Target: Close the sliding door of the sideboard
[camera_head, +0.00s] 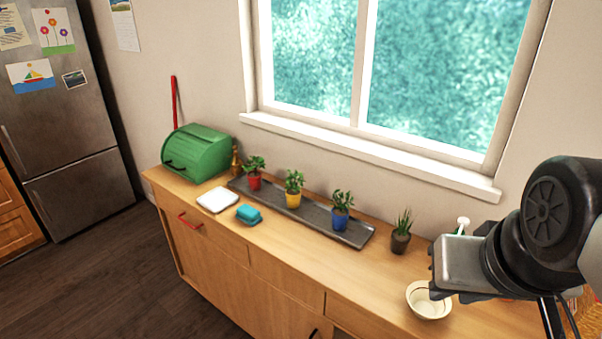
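The wooden sideboard (268,266) stands along the wall under the window, with a row of drawers below its top. Wooden front panels (222,268) show below the drawers. A dark handle (313,333) is just visible on the front at the bottom edge. A darker gap (342,333) shows to the right of that handle; the lower front is cut off, so how far the sliding door is open cannot be told. My arm's end is at the right, above the sideboard's right part. My gripper's fingers are not clearly visible there.
A fridge (70,120) stands left. The floor (110,270) in front is clear.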

